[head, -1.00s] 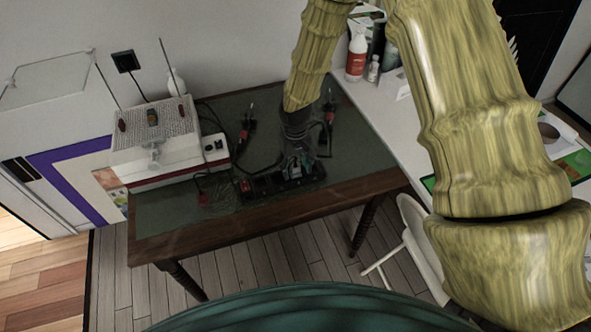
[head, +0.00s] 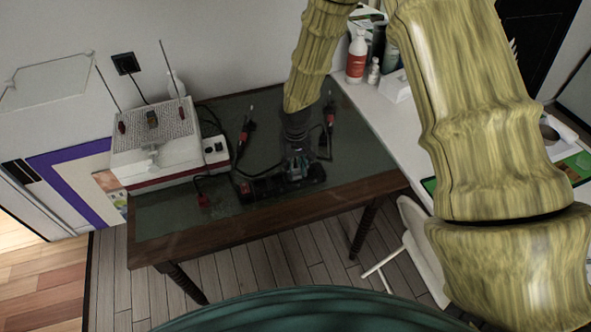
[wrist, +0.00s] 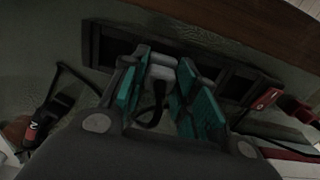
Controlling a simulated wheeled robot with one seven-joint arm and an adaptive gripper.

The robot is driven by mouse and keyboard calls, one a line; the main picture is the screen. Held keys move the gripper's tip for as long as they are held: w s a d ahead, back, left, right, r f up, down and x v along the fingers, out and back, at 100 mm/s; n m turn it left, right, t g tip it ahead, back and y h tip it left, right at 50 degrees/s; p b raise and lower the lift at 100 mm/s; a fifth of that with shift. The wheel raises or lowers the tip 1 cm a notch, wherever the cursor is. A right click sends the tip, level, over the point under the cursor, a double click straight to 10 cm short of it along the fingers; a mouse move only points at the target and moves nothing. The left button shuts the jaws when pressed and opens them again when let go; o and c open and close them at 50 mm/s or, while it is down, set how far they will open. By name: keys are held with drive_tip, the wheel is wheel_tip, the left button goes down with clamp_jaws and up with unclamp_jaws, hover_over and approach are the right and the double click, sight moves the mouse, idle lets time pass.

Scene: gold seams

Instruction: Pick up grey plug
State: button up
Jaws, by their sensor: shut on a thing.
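The grey plug (wrist: 160,66) shows pale grey between my gripper's teal finger pads in the wrist view, with a dark cord curving below it. My gripper (wrist: 163,78) is shut on it. The plug is at the black power strip (wrist: 105,34); I cannot tell whether it is seated or just clear. In the head view my gripper (head: 297,168) points down over the right part of the strip (head: 265,189) on the table. The plug cannot be made out in the head view.
A red switch (wrist: 266,98) is on the strip, with a red plug (wrist: 300,110) beyond it. A white device with antennas (head: 155,145) stands on the table (head: 180,222) at left. Black-and-red corded tools lie behind the strip. A white side table with bottles (head: 356,58) is at right.

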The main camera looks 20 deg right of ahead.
sight(295, 169)
drive_tip(key=shift+r+b, duration=0.3)
drive_tip(key=shift+r, duration=0.45)
drive_tip(key=shift+s+a+r+b, duration=0.15)
drive_tip(key=shift+r+b, duration=0.1)
drive_tip(key=shift+r, duration=0.15)
drive_tip(key=shift+s+r+b, duration=0.15)
drive_tip(key=shift+r+b, duration=0.05)
drive_tip(key=shift+r, duration=0.15)
drive_tip(key=s+a+r+b, duration=0.1)
drive_tip(key=s+a+b, duration=0.15)
drive_tip(key=s, duration=0.45)
drive_tip(key=s+a+r+b, duration=0.1)
drive_tip(key=s+a, duration=0.3)
drive_tip(key=s, duration=0.3)
drive_tip(key=shift+a+r+p, duration=0.15)
drive_tip(key=shift+r+p, duration=2.15)
drive_tip(key=shift+p, duration=0.05)
drive_tip(key=shift+w, duration=0.15)
